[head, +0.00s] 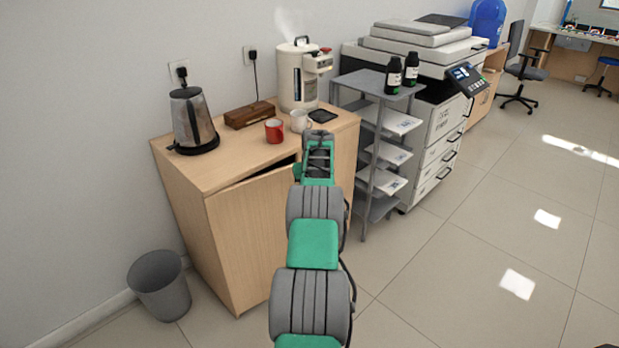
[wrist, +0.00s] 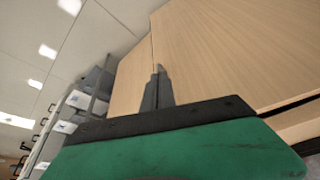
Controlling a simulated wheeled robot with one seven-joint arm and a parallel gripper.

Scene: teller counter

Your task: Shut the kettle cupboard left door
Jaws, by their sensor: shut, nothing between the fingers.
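The kettle cupboard (head: 180,215) is a light wood cabinet against the wall, with a steel and black kettle (head: 193,118) on its top. Its left door (head: 250,235) stands slightly ajar, with a dark wedge-shaped gap under the top that widens to the right. In the wrist view the left door (wrist: 235,50) fills the right side, beside the right door (wrist: 127,85). My gripper (wrist: 158,72) is shut and empty, its fingertips at the seam between the doors. I cannot tell whether they touch the door. In the head view my arm hides the fingers.
A red mug (head: 274,131), a white mug (head: 300,121), a wooden box (head: 249,114) and a steaming water boiler (head: 298,77) stand on the cupboard. A grey shelf trolley (head: 370,150) is close on the right. A grey bin (head: 160,286) stands at the left.

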